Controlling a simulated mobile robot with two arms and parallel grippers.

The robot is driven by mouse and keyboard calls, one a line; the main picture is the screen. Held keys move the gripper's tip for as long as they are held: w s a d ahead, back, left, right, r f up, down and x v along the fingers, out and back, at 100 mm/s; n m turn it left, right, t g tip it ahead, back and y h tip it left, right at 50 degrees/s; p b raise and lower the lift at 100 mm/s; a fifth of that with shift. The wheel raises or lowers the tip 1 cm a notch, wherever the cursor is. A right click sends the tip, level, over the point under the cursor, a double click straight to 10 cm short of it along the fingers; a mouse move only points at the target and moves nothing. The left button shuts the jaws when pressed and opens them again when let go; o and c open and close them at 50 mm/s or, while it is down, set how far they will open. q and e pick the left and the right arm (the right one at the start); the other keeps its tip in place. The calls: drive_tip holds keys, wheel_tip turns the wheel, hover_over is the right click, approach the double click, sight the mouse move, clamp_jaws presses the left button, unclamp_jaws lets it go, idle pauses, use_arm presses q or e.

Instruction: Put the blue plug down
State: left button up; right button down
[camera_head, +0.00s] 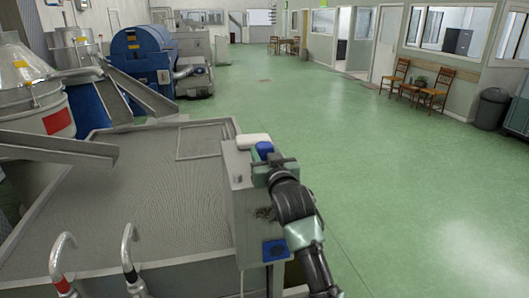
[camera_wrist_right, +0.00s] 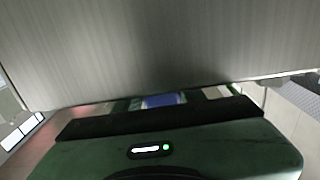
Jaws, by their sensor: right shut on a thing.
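The blue plug (camera_head: 264,148) shows as a small blue piece just beyond the jaws of my right gripper (camera_head: 268,158). The gripper is shut on it, at the top of the grey metal cabinet beside the large grated basin. In the right wrist view a patch of the blue plug (camera_wrist_right: 163,100) shows past the dark jaw bar, and the rest of it is hidden. I cannot tell whether the plug touches the surface under it. My left gripper is not in view.
A white object (camera_head: 253,141) lies on the cabinet close beyond the plug. A blue fitting (camera_head: 275,250) is on the cabinet's near side. The grated basin (camera_head: 150,195) lies to the left, with two bent metal pipes (camera_head: 130,255) in front. Open green floor (camera_head: 400,190) lies to the right.

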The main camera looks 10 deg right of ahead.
drive_tip(key=shift+f, duration=0.15)
drive_tip(key=c, duration=0.9)
unclamp_jaws()
drive_tip(key=shift+o, duration=0.2)
drive_tip(key=shift+s+r, duration=0.15)
drive_tip(key=shift+r, duration=0.55)
drive_tip(key=s+b, duration=0.5)
drive_tip(key=s, duration=0.7)
drive_tip(key=shift+d, duration=0.2)
drive_tip(key=shift+f, duration=0.15)
